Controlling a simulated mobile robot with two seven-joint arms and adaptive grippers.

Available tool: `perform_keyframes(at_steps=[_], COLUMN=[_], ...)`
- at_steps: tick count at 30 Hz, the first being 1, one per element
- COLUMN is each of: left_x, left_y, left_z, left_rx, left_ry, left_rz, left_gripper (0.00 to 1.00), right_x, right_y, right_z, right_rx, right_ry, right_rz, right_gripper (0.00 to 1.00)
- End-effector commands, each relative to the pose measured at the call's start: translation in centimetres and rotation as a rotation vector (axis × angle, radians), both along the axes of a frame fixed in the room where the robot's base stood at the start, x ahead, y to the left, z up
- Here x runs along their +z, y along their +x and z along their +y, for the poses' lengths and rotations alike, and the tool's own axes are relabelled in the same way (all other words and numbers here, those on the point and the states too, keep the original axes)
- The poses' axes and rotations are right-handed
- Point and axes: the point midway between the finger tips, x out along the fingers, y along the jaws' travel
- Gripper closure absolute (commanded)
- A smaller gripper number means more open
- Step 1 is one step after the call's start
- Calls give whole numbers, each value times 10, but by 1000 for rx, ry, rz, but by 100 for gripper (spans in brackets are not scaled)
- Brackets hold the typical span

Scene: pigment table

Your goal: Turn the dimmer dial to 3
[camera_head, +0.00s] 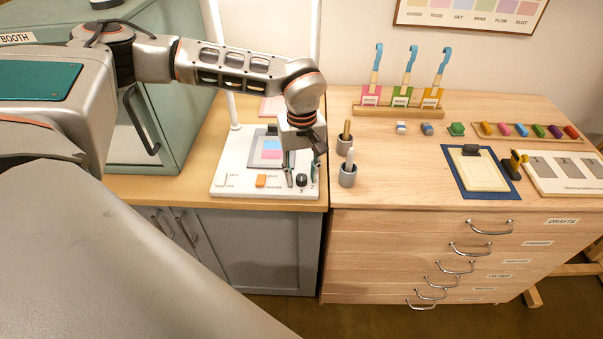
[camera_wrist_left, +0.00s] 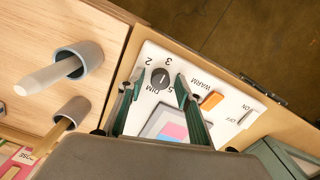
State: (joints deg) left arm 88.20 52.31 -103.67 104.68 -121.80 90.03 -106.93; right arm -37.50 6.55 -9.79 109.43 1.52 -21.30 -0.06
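The dimmer dial (camera_head: 301,180) is a small dark round knob at the front right of the white lamp base (camera_head: 235,184). In the left wrist view the dial (camera_wrist_left: 160,77) has a light pointer mark, with the printed digits 2, 3 and 5 around it. I cannot tell surely which digit the mark points at. My left gripper (camera_head: 301,176) hangs over the front right of the base, fingers down. In the wrist view my left gripper (camera_wrist_left: 157,84) is open, one finger on each side of the dial, with no clear contact. My right gripper is not in view.
An orange warm switch (camera_head: 261,181) and an on/off switch (camera_wrist_left: 246,116) sit left of the dial. Two grey cups (camera_head: 347,175) with sticks stand close to the right on the drawer cabinet. A green booth (camera_head: 150,100) stands to the left.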

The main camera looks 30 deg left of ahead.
Motion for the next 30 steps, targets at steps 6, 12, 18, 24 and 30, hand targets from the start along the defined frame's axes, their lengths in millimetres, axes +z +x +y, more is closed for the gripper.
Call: perform_keyframes(at_steps=[6,12,18,24,30], left_x=[0,5,36,78,108], left_y=[0,0,1,1,0], left_z=[0,0,0,0,0], left_rx=[1,1,-1,1,1], left_ry=[0,0,-1,-1,-1], left_rz=[1,0,-4,-4,-2], left_gripper=[63,63,63,63,63], right_x=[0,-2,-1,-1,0], right_y=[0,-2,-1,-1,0], right_z=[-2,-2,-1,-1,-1], right_rx=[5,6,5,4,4], right_ry=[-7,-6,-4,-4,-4], right_rz=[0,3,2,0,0], right_gripper=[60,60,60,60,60])
